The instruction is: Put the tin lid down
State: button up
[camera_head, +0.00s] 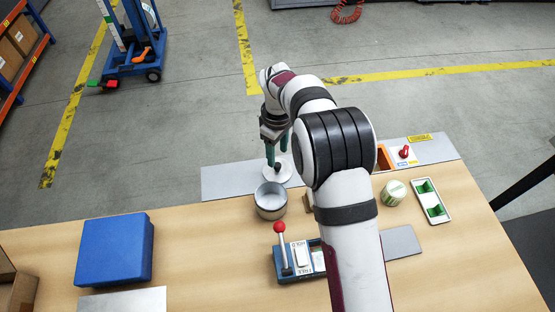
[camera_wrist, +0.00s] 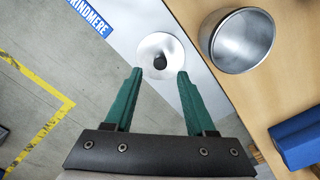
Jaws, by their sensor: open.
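The tin lid (camera_head: 283,178) is a round, pale metal disc with a dark knob. It lies on the grey strip along the far edge of the table; it also shows in the wrist view (camera_wrist: 148,45). The open metal tin (camera_head: 271,211) stands beside it on the wood, its inside empty in the wrist view (camera_wrist: 240,42). My gripper (camera_head: 277,157) is open above the lid. In the wrist view its two green fingers (camera_wrist: 159,73) are spread apart, with the knob between and just beyond the tips. Nothing is held.
A lever box with a red ball (camera_head: 279,227) stands nearer than the tin. A blue block (camera_head: 115,248) is at left. A pale green-white roll (camera_head: 393,192) and a tray with green pieces (camera_head: 432,202) are at right. Wood between block and tin is clear.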

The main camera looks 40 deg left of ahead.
aim_at(277, 165)
notch_tip(277, 165, up, 8)
jog(key=f, duration=0.1)
jog(key=s+d+r+m, duration=0.1)
jog(key=d+r+m, duration=0.4)
jog(key=d, duration=0.4)
jog(key=s+d+r+m, duration=0.1)
jog(key=d+r+m, duration=0.35)
jog(key=d, duration=0.55)
jog(key=s+d+m+y, duration=0.1)
jog(key=s+d+m, duration=0.6)
jog(key=s, duration=0.3)
jog(key=s+d+f+m, duration=0.1)
jog(key=s+d+m, duration=0.6)
jog(key=s, duration=0.3)
jog(key=shift+d+f+y, duration=0.2)
jog(key=shift+d+y, duration=0.05)
jog(key=shift+y, duration=0.15)
